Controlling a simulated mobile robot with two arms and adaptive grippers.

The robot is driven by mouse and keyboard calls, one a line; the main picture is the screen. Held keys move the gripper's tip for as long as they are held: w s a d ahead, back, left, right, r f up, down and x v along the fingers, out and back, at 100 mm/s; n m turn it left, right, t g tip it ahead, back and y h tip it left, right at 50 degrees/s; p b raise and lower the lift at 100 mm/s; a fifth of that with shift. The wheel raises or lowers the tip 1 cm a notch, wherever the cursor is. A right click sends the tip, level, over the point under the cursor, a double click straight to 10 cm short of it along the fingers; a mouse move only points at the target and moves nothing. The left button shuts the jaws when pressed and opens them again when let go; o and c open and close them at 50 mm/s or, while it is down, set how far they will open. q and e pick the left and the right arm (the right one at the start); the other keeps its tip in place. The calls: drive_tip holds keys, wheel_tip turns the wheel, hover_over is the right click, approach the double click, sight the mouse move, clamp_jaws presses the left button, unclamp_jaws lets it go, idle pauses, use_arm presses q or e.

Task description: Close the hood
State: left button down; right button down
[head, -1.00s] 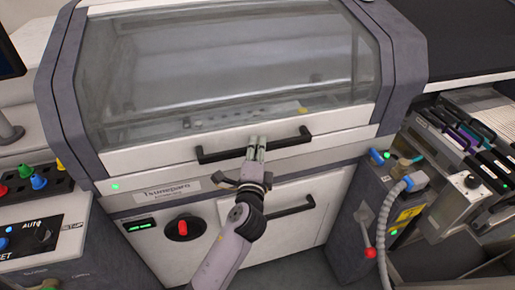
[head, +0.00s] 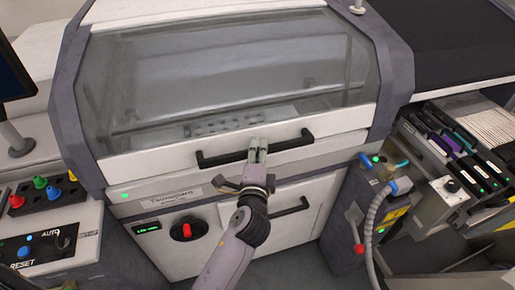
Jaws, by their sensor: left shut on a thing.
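The hood (head: 160,165) of the machine has a large clear window and a pale lower rim. It is down, with its rim close above the front strip that carries a name label. A black bar handle (head: 215,161) runs across the rim. My left gripper (head: 258,150) is shut on the middle of this handle, its fingers covering that part of the bar. The arm comes up from the bottom of the head view. My right gripper is not in view.
A lower door with a second black handle (head: 290,208) and a red knob (head: 187,231) lie below. A button panel (head: 45,245) stands at left. A grey hose (head: 378,215), a red-tipped lever and feeder slots (head: 455,150) are at right.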

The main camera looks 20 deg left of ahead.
use_arm(q)
drive_tip(key=c, duration=1.4)
unclamp_jaws()
drive_tip(key=shift+w+f, duration=0.1)
drive_tip(key=f+v, duration=0.1)
drive_tip(key=v, duration=1.1)
drive_tip(key=shift+r, duration=0.45)
